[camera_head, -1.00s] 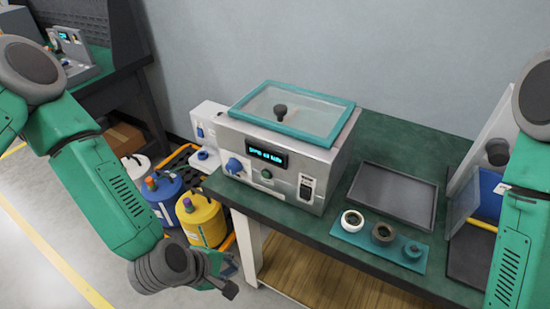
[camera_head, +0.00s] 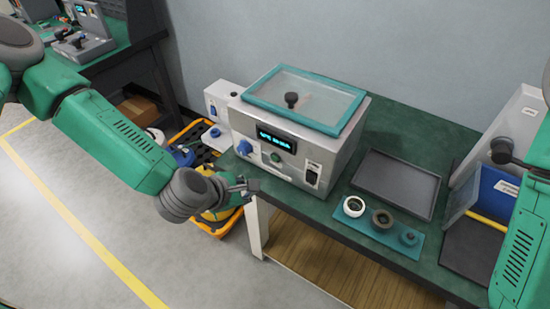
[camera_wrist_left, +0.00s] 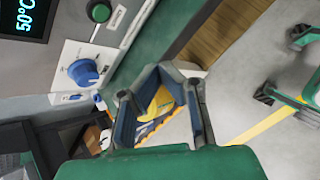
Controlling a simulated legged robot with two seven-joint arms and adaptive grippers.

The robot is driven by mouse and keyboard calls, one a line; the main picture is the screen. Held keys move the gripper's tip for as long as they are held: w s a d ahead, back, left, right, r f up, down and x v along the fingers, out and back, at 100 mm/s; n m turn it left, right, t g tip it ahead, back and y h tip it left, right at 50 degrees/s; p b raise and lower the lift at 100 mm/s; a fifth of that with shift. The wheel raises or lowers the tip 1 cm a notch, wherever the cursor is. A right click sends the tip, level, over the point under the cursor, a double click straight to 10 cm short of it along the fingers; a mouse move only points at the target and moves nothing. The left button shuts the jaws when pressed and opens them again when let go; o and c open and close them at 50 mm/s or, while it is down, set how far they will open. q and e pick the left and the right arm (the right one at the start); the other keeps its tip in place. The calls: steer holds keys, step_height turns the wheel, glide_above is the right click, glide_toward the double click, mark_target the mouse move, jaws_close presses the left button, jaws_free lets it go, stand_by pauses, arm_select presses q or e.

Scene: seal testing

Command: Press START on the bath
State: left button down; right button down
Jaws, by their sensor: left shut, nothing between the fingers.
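The bath (camera_head: 313,156) is a steel box with a teal-framed clear lid (camera_head: 305,97), standing on the green bench. Its front carries a lit display (camera_head: 277,138), a green round button (camera_head: 276,156), a blue knob (camera_head: 245,147) and a black switch (camera_head: 312,176). In the left wrist view, the green button (camera_wrist_left: 99,11) is at the top beside a small label, above the blue knob (camera_wrist_left: 83,72); the display (camera_wrist_left: 30,14) shows 50°C. My left gripper (camera_head: 248,185) is shut and empty, below and in front of the panel, apart from the button. It also shows in the wrist view (camera_wrist_left: 165,72).
A dark tray (camera_head: 397,183) and a teal mat (camera_head: 375,226) with several rings lie right of the bath. A white device (camera_head: 220,104) stands to its left. Yellow and blue containers sit in a floor rack below. My right arm (camera_head: 520,245) is at the right edge.

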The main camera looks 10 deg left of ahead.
mark_target(277, 164)
arm_select(q)
steer(key=w, duration=0.2)
steer(key=w+d, duration=0.1)
steer(key=w, duration=0.1)
steer(key=w+d, duration=0.1)
steer(key=w, duration=0.1)
steer(key=shift+w+d, duration=0.1)
steer(key=shift+w, duration=0.1)
steer(key=shift+w+d, duration=0.25)
steer(key=shift+w, duration=0.35)
steer(key=shift+b, duration=0.3)
stand_by(0.5)
steer(key=shift+w+d+r, duration=0.1)
steer(key=shift+w+d, duration=0.05)
steer(key=shift+w, duration=0.2)
steer(key=shift+w+d, duration=0.15)
steer(key=shift+w, duration=0.2)
stand_by(0.5)
steer(key=shift+s, duration=0.2)
steer(key=shift+s+a, duration=0.3)
steer(key=shift+s, duration=0.25)
